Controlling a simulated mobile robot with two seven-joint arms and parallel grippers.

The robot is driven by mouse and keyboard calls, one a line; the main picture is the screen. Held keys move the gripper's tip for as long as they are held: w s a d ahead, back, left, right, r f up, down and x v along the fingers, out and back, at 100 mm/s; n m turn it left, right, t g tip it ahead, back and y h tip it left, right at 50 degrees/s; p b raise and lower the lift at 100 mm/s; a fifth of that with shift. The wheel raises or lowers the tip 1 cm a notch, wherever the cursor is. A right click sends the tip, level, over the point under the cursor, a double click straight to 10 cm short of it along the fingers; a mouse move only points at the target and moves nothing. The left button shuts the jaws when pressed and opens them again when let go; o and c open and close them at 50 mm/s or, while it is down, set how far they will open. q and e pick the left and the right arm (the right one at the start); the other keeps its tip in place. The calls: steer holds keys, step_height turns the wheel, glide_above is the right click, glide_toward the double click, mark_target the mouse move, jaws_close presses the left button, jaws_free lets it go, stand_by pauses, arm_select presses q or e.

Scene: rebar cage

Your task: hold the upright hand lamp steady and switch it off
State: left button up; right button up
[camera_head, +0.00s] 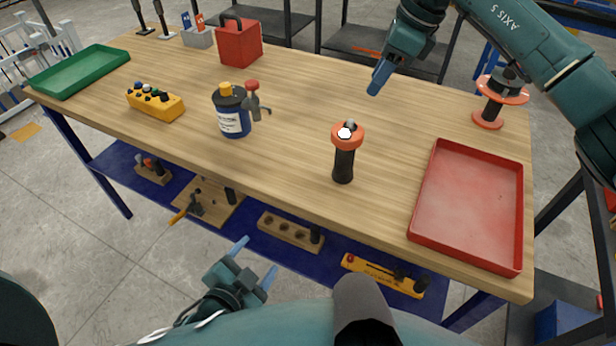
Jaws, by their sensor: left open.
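The hand lamp (344,161) stands upright on the wooden table, right of its middle near the front edge. It has a black handle, a wide orange head and a pale, bright-looking spot on top with a small dark part beside it. My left gripper (256,262) is open and empty, in front of the table edge, below and left of the lamp in the picture. My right gripper (381,78) is over the back of the table, behind and right of the lamp, apart from it. Its fingers overlap in this view, so its opening is hidden.
A red tray (430,190) lies right of the lamp. A blue canister (232,120) stands to its left, with a yellow button box (156,103), red box (239,45) and green tray (75,88) farther left. An orange spool-like object (487,120) stands at back right. Table around the lamp is clear.

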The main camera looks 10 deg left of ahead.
arm_select(q)
steer(key=w+d+r+m+t+h, duration=0.25)
steer(key=w+r+m, duration=0.35)
steer(key=m, duration=0.6)
steer(key=m+h, duration=0.5)
steer(key=m, duration=1.6)
glide_toward(338, 159)
steer(key=shift+g, duration=0.35)
steer(key=x, duration=1.2)
steer(key=shift+r, duration=0.35)
steer(key=shift+c, duration=0.6)
steer(key=c, duration=1.1)
arm_select(e)
steer(key=shift+c, duration=0.3)
arm_select(q)
steer(key=shift+c, duration=0.2)
arm_select(e)
jaws_close()
